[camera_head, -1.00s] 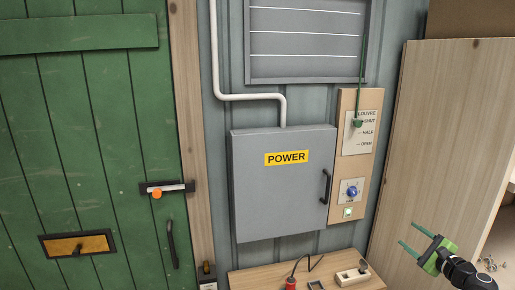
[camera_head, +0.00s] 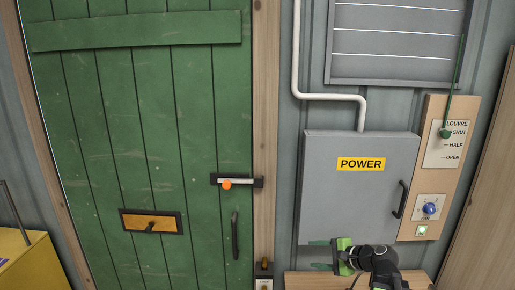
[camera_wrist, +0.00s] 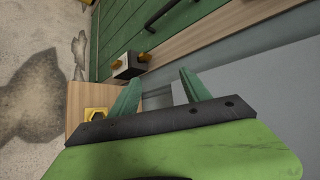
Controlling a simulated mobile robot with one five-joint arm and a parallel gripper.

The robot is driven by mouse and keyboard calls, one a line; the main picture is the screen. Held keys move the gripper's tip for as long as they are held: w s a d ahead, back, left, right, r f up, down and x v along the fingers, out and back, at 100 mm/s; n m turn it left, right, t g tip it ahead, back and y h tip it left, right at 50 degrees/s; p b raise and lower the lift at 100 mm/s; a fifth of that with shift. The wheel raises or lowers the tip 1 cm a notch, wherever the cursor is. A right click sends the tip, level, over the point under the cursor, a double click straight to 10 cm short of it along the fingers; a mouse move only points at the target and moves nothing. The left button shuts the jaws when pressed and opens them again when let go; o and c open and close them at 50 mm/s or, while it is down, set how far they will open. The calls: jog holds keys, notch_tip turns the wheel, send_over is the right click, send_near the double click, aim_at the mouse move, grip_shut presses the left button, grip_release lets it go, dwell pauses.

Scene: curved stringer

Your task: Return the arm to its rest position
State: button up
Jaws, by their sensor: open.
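My gripper (camera_head: 319,254) is at the lower right of the head view, below and in front of the grey POWER box (camera_head: 345,203). Its two green fingers point left and stand apart with nothing between them. My dark wrist covers part of the bench behind. In the wrist view the same gripper (camera_wrist: 160,84) shows its green fingers spread over a grey surface and a wooden strip. The POWER box door is shut, with a black handle (camera_head: 400,200) on its right.
A green plank door (camera_head: 130,100) with an orange-knobbed bolt (camera_head: 228,184) stands left of the box. A louvre and fan panel (camera_head: 437,180) is at the right. A wooden bench (camera_head: 300,281) runs below. A yellow box (camera_head: 30,265) is at the far left.

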jog(key=s+a+f+n+g+h, duration=0.25)
jog(key=s+a+f+n, duration=0.2)
jog(key=a, duration=0.25)
jog(key=s+a+f+n+g+h, duration=0.1)
jog(key=s+a+f+n+g, duration=0.25)
jog(key=a+f+n, duration=0.35)
jog(key=s+d+n+g+h, duration=0.2)
jog(key=s+d+g+h, duration=0.1)
jog(key=d, duration=0.5)
jog(key=shift+s+d+f+h, duration=0.15)
jog(key=shift+s+f+h, duration=0.25)
jog(key=shift+s+h, duration=0.5)
jog(key=shift+w, duration=0.1)
